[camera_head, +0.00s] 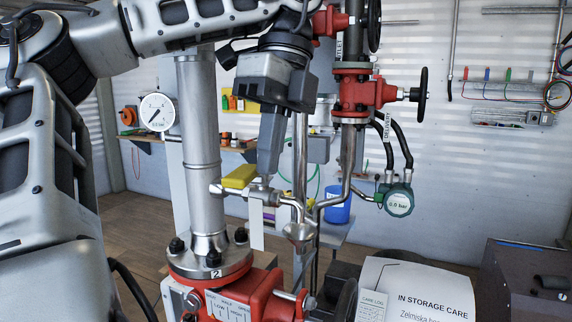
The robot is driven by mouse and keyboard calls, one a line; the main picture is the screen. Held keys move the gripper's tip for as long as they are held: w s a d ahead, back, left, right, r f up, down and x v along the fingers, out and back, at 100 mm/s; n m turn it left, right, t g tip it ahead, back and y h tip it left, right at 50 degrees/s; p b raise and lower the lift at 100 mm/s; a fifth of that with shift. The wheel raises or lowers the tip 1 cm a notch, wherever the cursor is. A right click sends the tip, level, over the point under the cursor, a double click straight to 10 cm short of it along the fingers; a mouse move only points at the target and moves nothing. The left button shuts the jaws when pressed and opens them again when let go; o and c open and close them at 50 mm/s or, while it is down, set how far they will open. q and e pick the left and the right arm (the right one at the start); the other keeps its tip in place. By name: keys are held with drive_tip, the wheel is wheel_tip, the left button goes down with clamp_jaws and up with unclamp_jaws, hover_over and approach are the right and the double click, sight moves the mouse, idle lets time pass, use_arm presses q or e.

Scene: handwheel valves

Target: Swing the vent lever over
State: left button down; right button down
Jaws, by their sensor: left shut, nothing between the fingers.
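A thin metal vent pipe (232,191) leaves the grey column and runs right to a small valve body, then bends down over a metal funnel (299,233). A pale flat strip (256,228) hangs below the valve; I cannot tell whether it is the lever or a tag. A yellow block (239,176) shows left of the valve; I cannot tell whether it belongs to the lever or stands behind. My left gripper (264,176) points down with shut, empty fingers, its tips just above the valve. Contact is unclear, and the gripper hides part of it. My right gripper is not visible.
Red flanged valves with a black handwheel (423,92) stand at upper right. A pressure gauge (157,112) is left of the column, and a green gauge (398,201) is at right. A red valve body (245,301) and a white sign (425,290) are in front.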

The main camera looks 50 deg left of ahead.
use_arm(q)
drive_tip(key=shift+s+a, duration=0.15)
drive_tip(key=shift+s, duration=0.25)
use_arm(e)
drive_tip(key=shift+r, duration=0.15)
use_arm(q)
drive_tip(key=shift+w+a+p, duration=0.2)
drive_tip(key=shift+w+p, duration=0.25)
drive_tip(key=shift+w, duration=0.2)
drive_tip(key=shift+w+a+p, duration=0.25)
drive_tip(key=shift+w+p, duration=0.2)
drive_tip(key=shift+w, duration=0.15)
drive_tip(key=shift+w+a+p, duration=0.2)
drive_tip(key=shift+w+p, duration=0.25)
drive_tip(key=shift+w, duration=0.2)
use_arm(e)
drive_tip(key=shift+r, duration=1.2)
